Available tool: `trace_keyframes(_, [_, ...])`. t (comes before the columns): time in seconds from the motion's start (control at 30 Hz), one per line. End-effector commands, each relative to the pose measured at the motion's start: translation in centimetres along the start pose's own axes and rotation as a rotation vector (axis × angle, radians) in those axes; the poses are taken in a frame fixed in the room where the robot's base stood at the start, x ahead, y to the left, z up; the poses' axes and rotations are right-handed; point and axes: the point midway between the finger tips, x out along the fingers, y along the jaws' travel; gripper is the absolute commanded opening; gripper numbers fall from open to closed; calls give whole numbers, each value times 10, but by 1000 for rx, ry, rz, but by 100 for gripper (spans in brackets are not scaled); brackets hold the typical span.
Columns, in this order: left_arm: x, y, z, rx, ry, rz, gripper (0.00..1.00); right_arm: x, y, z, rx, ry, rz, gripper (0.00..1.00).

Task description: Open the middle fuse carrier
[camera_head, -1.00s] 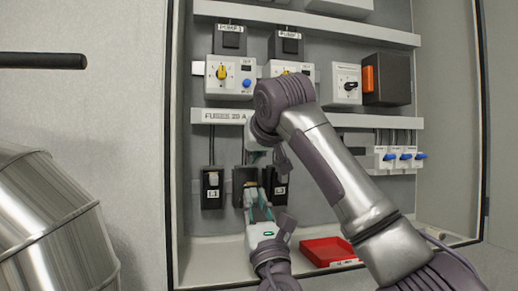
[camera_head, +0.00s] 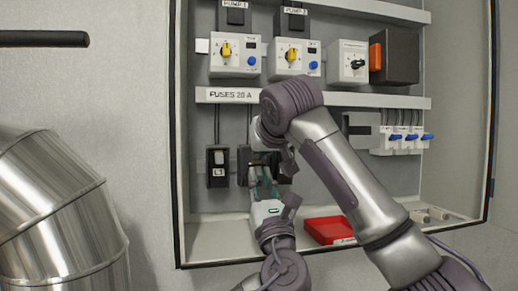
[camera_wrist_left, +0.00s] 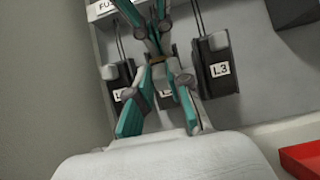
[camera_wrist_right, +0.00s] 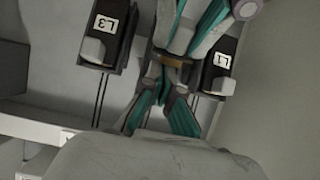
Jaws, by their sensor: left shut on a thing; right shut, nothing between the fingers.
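The middle fuse carrier (camera_head: 243,163) hangs under the "FUSES 20 A" strip, between the carriers L1 (camera_head: 217,166) and L3 (camera_wrist_left: 216,70). My left gripper (camera_head: 260,172) reaches up from below and is shut at the middle carrier. A brass-coloured piece (camera_wrist_left: 157,59) shows by its fingertips, and a label shows between its fingers in the left wrist view. The exact grasped part is hard to see. My right gripper (camera_wrist_right: 158,88) comes from above, shut and empty, its tips close to the left gripper's. My right arm hides much of it in the head view.
A red tray (camera_head: 328,230) lies on the cabinet floor, right of my left gripper. Breakers with blue levers (camera_head: 408,137) sit at the right. Pump switches (camera_head: 292,55) line the rail above. The cabinet's left edge (camera_head: 180,150) is near L1.

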Motion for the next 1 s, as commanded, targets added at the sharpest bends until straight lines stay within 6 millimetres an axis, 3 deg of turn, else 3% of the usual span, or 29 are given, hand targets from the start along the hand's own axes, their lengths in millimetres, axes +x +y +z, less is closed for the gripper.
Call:
trace_keyframes(0.77, [2, 2, 0, 0, 0, 4, 0, -3, -2, 17, 0, -12, -4, 0])
trace_keyframes(0.8, [3, 2, 1, 0, -1, 4, 22, -3, -2, 17, -1, -12, -4, 0])
trace_keyframes(0.93, [3, 2, 2, 0, -3, 4, 43, -2, -2, 18, 0, -13, -4, 0])
trace_keyframes(1.0, [3, 2, 2, 0, -4, 4, 44, -2, -2, 18, 0, -13, -3, 0])
